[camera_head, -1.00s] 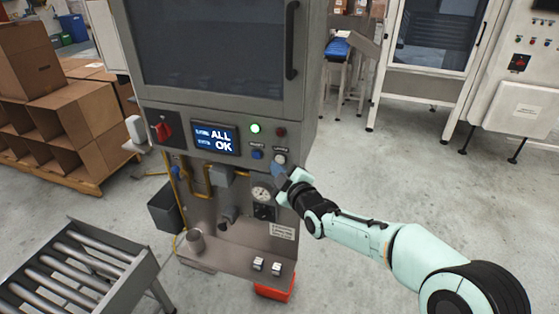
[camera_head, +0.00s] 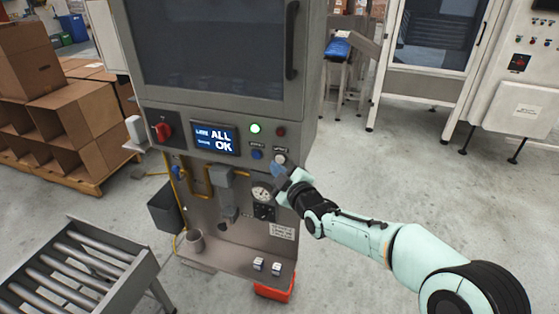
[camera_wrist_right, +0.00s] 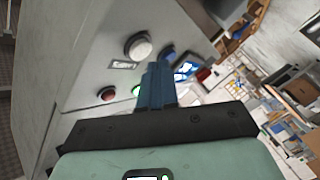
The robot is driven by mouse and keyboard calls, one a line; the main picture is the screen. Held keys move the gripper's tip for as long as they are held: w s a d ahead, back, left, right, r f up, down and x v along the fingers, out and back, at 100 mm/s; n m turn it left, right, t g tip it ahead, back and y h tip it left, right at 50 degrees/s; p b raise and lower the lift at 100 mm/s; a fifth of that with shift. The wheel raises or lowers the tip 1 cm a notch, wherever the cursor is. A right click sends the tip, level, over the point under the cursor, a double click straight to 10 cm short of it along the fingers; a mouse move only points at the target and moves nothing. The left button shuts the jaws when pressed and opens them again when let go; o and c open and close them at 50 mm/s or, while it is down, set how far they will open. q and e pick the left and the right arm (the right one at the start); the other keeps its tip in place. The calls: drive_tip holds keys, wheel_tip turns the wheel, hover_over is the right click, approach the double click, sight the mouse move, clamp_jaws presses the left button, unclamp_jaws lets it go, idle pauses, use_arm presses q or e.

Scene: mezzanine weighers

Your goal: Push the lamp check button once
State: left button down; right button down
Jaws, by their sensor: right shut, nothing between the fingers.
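The white button (camera_head: 280,159), with a small label above it that I cannot read surely, is at the lower right of the grey machine's control panel. It is large and clear in the right wrist view (camera_wrist_right: 138,46). My right gripper (camera_head: 277,172) is shut and empty, its blue fingertips just below the white button. In the right wrist view the fingertips (camera_wrist_right: 156,70) appear below and right of the button, with a visible gap; I see no contact. My left gripper is not in view.
A gauge (camera_head: 262,192) sits below. A roller conveyor (camera_head: 80,262) stands at left.

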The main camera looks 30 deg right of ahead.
drive_tip(key=shift+d, duration=0.1)
drive_tip(key=shift+w+d, duration=0.25)
drive_tip(key=shift+w, duration=0.05)
drive_tip(key=shift+w+d, duration=0.25)
drive_tip(key=shift+d, duration=0.1)
idle(0.8)
drive_tip(key=shift+b, duration=0.3)
drive_tip(key=shift+s+a+b, duration=0.55)
drive_tip(key=shift+a+b, duration=0.1)
drive_tip(key=shift+b, duration=0.2)
drive_tip(key=shift+a, duration=0.1)
